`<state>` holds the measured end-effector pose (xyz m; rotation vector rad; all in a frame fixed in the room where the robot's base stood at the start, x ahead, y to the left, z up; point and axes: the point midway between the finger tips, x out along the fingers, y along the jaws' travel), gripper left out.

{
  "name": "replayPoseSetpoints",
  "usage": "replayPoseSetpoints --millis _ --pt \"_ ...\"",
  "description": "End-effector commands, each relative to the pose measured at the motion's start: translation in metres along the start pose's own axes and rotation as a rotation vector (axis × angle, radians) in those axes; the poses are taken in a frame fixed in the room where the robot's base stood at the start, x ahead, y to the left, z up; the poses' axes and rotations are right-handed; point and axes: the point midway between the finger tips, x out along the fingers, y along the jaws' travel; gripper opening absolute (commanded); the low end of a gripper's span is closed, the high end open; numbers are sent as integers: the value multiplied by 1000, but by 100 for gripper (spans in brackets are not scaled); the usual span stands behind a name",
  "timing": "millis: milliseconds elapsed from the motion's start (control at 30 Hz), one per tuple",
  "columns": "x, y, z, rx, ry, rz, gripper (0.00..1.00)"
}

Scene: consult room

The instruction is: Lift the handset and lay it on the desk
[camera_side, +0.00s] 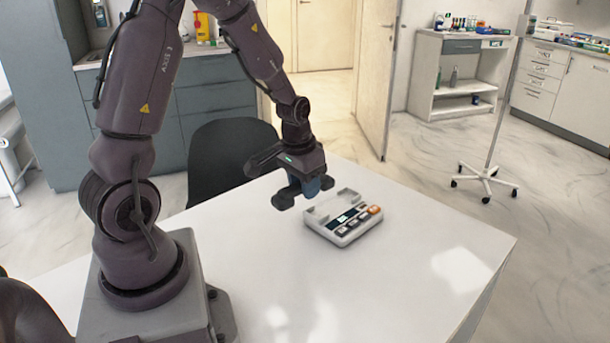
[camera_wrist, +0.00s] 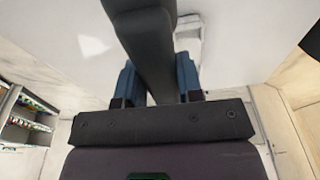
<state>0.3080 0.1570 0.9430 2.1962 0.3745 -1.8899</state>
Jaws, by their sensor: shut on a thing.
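The dark grey handset (camera_side: 284,200) is held in my gripper (camera_side: 309,188), above the white desk (camera_side: 420,230). It hangs to the left of the phone base and looks clear of it. In the wrist view the handset (camera_wrist: 145,35) runs lengthwise between the two blue fingers of my gripper (camera_wrist: 155,83), which are shut on its middle. The white phone base (camera_side: 343,238) sits on the desk with its cradle empty, showing dark keys and an orange button. In the wrist view the base (camera_wrist: 188,33) is partly hidden behind the handset.
The desk is bare to the right of and in front of the phone base. A dark chair (camera_side: 226,150) stands at the far edge of the desk, behind my arm. A wheeled stand (camera_side: 488,175) and cabinets are well beyond the desk.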

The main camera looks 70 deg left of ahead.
Motion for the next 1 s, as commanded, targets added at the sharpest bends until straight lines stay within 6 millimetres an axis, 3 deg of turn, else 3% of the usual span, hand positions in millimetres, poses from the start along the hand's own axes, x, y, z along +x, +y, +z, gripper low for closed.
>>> replayPoseSetpoints --millis 300,500,733,1000 --pt "68 103 -68 256 -2 38 7" --pt "95 160 -108 345 2 51 7" --pt "91 172 -136 343 3 51 7" --pt "104 172 -135 334 -1 50 7"
